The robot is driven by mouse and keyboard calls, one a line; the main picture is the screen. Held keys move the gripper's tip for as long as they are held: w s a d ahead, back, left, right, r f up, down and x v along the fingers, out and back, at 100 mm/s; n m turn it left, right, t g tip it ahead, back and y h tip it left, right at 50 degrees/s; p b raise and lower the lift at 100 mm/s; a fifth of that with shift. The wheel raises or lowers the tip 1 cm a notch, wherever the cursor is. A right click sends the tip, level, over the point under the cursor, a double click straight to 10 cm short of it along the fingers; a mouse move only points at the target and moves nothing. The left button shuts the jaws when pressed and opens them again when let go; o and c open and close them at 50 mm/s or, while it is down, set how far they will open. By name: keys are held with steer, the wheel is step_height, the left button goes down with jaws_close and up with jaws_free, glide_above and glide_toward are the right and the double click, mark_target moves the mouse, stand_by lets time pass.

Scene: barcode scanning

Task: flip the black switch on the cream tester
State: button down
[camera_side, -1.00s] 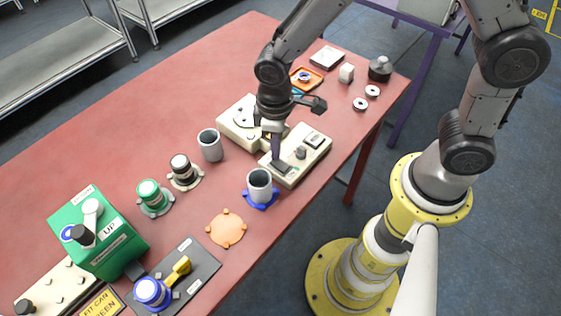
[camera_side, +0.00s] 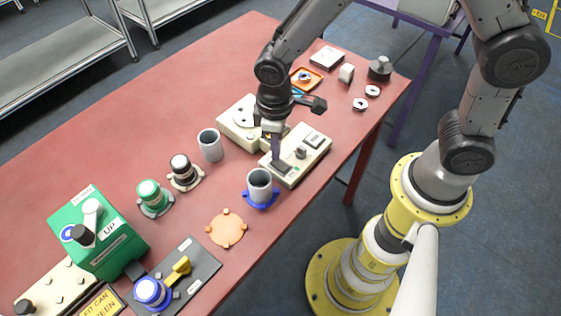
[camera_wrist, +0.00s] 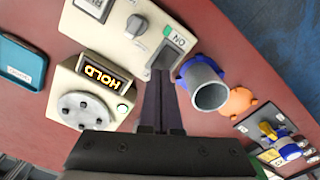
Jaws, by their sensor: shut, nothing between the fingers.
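The cream tester (camera_side: 311,143) lies on the red table, with a grey knob (camera_side: 300,153) and a small display on top. Its black switch (camera_side: 284,167) is at the end near the grey cup. In the wrist view the tester (camera_wrist: 112,30) is at the top, with a green patch and an "ON" label beside the dark switch area. My gripper (camera_side: 275,159) points down at this end, shut and empty. In the wrist view its fingertips (camera_wrist: 163,76) are right at the switch and partly hide it. I cannot tell whether they touch it, or its position.
A cream unit with a "HOLD" display (camera_wrist: 101,74) and round plate stands close beside the tester. A grey cup (camera_side: 260,184) on a blue holder is near the gripper. Another grey cup (camera_side: 210,145) stands left. An orange disc (camera_side: 226,229) lies near the table's front edge.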

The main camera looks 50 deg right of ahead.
steer(key=shift+f, duration=0.95)
stand_by(0.8)
steer(key=shift+r, duration=3.55)
